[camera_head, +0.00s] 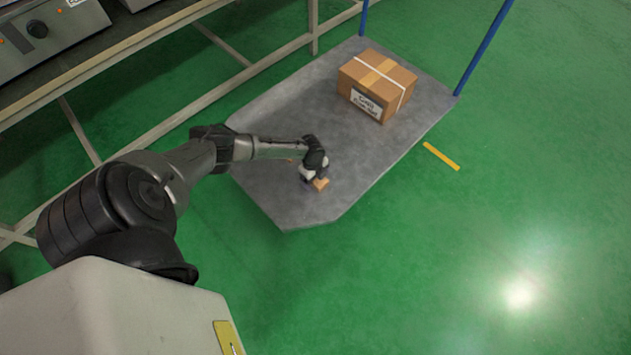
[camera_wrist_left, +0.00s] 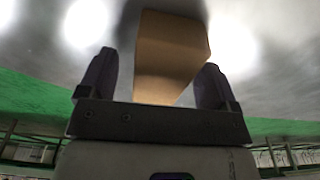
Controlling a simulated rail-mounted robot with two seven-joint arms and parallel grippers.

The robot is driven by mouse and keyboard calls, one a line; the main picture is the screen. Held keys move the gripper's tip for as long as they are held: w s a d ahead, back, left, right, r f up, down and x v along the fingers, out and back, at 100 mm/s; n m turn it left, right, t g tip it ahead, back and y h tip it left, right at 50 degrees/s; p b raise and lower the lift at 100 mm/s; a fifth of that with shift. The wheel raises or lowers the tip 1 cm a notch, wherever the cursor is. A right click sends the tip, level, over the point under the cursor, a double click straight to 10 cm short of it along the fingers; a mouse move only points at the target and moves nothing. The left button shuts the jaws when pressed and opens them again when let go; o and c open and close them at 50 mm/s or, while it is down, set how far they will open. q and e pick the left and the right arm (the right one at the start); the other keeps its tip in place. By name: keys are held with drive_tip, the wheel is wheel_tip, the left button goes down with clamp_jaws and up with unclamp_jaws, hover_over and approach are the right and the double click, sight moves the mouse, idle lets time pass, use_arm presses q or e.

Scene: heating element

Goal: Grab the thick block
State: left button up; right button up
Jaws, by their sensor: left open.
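A thick tan block (camera_head: 320,184) sits on the grey platform of a cart (camera_head: 285,205), partly hidden by my left gripper (camera_head: 316,178). In the left wrist view the block (camera_wrist_left: 168,55) looks large and stands between the two dark fingers of my left gripper (camera_wrist_left: 154,85). The fingers are open, one on each side of the block. A gap shows on the left side; on the right the finger looks close to the block, and I cannot tell whether it touches. My right gripper is in neither view.
A taped cardboard box (camera_head: 377,84) with a white label stands at the cart's far end. A small orange-brown piece shows beside my left wrist. Blue posts (camera_head: 486,47) rise at the cart's far corners. A metal rack (camera_head: 110,50) stands at left. Green floor at right is clear.

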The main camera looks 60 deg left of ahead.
use_arm(q)
drive_tip(key=shift+d+f, duration=0.1)
drive_tip(key=shift+f, duration=0.3)
drive_tip(key=shift+w+r, duration=0.1)
drive_tip(key=shift+c, duration=0.5)
drive_tip(key=c, duration=1)
drive_tip(key=shift+o, duration=0.2)
